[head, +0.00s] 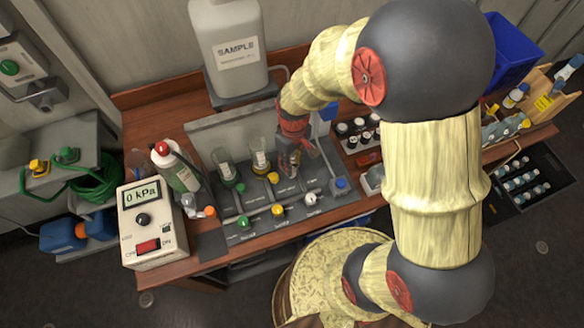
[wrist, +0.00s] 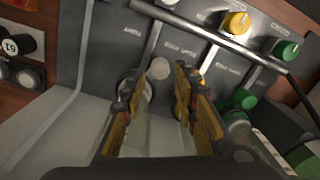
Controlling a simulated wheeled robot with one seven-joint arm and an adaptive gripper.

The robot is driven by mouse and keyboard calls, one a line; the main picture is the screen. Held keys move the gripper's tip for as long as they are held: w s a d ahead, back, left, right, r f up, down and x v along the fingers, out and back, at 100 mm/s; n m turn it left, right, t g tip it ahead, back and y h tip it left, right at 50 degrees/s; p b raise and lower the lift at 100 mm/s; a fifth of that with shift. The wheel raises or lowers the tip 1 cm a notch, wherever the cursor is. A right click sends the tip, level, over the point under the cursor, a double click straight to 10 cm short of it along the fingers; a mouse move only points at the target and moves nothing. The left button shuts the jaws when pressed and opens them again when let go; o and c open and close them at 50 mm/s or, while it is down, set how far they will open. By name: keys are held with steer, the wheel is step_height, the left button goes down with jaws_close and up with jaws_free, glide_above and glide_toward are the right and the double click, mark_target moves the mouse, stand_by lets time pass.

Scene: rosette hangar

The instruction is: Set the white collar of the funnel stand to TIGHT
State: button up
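The funnel stand (head: 262,215) is a grey panel with glass funnels and coloured round parts in green, yellow and white. A white knob (head: 310,199) stands at the right of its front row. In the wrist view a small whitish round part (wrist: 161,68) shows beyond the fingertips; it looks like the white collar, and the arm hides it in the head view. My gripper (wrist: 160,95) points down at the right-hand funnel position, its two fingers apart on either side of a pale, glassy area. I cannot tell whether they touch anything. The collar's setting is not readable.
A yellow knob (wrist: 236,22) and a green knob (wrist: 286,49) lie close by on the panel. A meter reading 0 kPa (head: 150,222) and a red-capped bottle (head: 177,165) stand left. A SAMPLE jug (head: 232,50) stands behind, and small dark vials (head: 357,130) stand right.

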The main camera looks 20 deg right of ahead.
steer(key=shift+f, duration=1.8)
steer(key=shift+c, duration=0.6)
jaws_close()
